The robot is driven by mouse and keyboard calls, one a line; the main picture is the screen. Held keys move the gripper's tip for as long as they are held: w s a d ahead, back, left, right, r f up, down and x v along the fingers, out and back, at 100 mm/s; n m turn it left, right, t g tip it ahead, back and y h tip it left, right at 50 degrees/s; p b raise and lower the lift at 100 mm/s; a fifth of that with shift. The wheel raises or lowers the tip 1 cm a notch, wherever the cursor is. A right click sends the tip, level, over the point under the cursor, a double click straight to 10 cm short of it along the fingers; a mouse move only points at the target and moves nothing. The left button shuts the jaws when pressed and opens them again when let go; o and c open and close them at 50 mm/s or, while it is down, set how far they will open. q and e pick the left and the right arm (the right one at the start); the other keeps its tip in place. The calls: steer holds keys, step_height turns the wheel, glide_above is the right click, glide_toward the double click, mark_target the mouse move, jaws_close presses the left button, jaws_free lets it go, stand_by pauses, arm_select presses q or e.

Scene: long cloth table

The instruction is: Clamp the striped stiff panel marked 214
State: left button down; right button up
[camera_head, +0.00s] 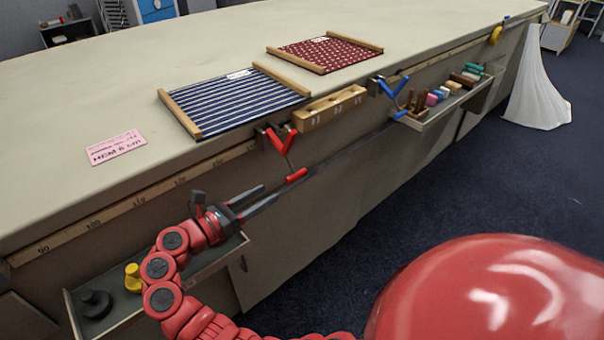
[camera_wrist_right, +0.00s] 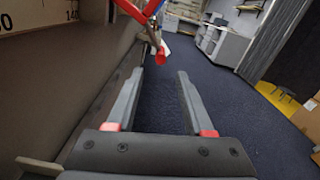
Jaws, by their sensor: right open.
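The navy and white striped panel (camera_head: 235,102) lies flat on the table near its front edge, with wooden bars along two sides. Its small white tag (camera_head: 240,74) is too small to read. A red clamp (camera_head: 277,138) sits at the table edge by the panel's front right corner, its handle (camera_head: 296,175) hanging below. My right gripper (camera_head: 273,191) is open and empty, below and left of the clamp handle. In the right wrist view the open fingers (camera_wrist_right: 172,76) point toward the clamp's red handle end (camera_wrist_right: 161,55), apart from it. My left gripper is not in view.
A red dotted panel (camera_head: 325,53) lies farther along the table. A wooden block (camera_head: 331,106) and a blue clamp (camera_head: 387,90) are at the edge. Trays with small items hang from the front. A pink card (camera_head: 116,147) lies on the cloth, left of the striped panel.

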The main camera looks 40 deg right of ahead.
mark_target(295, 177)
steer(key=d, duration=0.9)
steer(key=w+d, duration=0.1)
steer(key=d, duration=0.3)
steer(key=shift+d, duration=0.15)
jaws_close()
stand_by(0.8)
